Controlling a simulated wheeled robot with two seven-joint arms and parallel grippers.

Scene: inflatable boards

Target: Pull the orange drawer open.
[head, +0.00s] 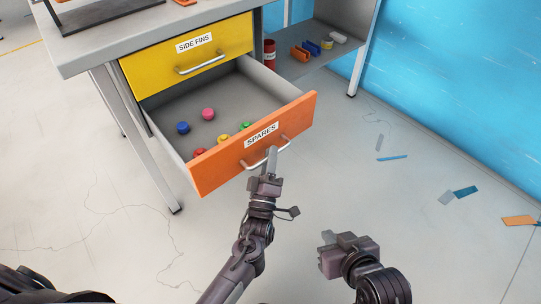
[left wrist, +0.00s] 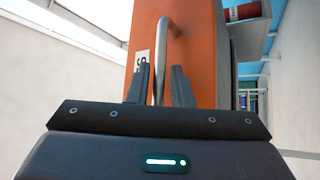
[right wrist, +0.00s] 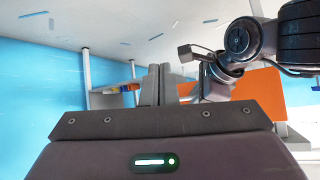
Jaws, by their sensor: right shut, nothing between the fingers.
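The orange drawer (head: 220,169), labelled SPARES, stands pulled well out of the grey workbench; its inside is in view. Its metal handle (head: 282,147) is on the front panel. In the left wrist view the handle (left wrist: 159,88) passes between the two fingers in front of the orange panel (left wrist: 199,60). My right gripper (head: 327,240) is shut and empty, low at the right of the head view, apart from the drawer. The right wrist view shows its fingers together, with the orange panel (right wrist: 262,92) beyond.
Several small coloured knobs, such as a blue one (head: 183,128), lie in the drawer. The yellow SIDE FINS drawer (head: 221,53) above is shut. A shelf (head: 313,64) with a red can (head: 269,54) stands behind. Scraps lie on the floor at right; the floor at left is clear.

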